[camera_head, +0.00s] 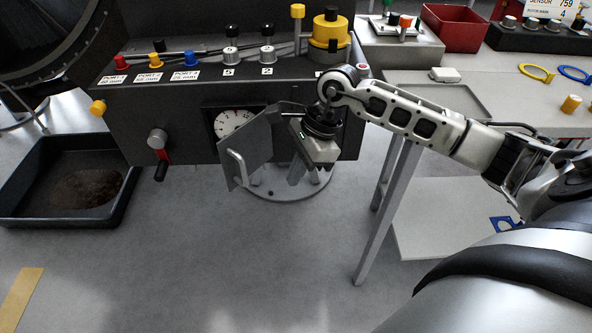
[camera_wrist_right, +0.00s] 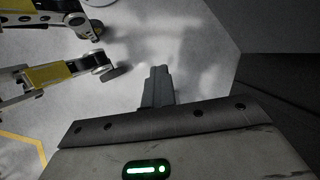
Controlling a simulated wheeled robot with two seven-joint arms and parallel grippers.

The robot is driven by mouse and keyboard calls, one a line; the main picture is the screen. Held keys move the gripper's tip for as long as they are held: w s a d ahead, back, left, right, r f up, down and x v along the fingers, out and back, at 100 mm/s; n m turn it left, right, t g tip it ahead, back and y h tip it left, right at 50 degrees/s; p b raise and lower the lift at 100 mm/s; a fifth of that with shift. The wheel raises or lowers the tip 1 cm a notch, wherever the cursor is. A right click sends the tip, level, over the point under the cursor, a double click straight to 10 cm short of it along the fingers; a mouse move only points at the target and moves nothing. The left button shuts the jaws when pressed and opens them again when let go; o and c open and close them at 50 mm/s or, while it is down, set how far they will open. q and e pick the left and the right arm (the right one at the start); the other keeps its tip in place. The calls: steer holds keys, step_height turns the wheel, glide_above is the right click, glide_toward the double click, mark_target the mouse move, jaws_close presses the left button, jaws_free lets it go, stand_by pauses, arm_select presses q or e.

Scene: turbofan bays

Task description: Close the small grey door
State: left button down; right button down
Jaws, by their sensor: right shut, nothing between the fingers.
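The small grey door (camera_head: 249,153) stands open in the front of the dark cabinet, swung outward, with a pale bar handle (camera_head: 237,168) on its face. A round white gauge (camera_head: 233,122) shows in the opening beside it. My right gripper (camera_head: 305,179) is just right of the door, fingers pointing down, shut and empty. Whether it touches the door cannot be told. In the right wrist view the shut fingers (camera_wrist_right: 158,84) point over the grey floor, and the door is not clearly seen there. My left gripper is not in view.
The cabinet's front (camera_head: 190,135) carries a red-handled valve (camera_head: 160,150) and a yellow knob (camera_head: 97,107). A black tray (camera_head: 30,215) lies on the floor at left. A workbench (camera_head: 510,110) with a thin leg stands at right. The floor in front is clear.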

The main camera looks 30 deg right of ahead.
steer(key=c, duration=2.2)
jaws_free()
steer(key=c, duration=1.5)
jaws_free()
steer(key=b+v, duration=0.1)
steer(key=v, duration=1.5)
steer(key=shift+c, duration=0.2)
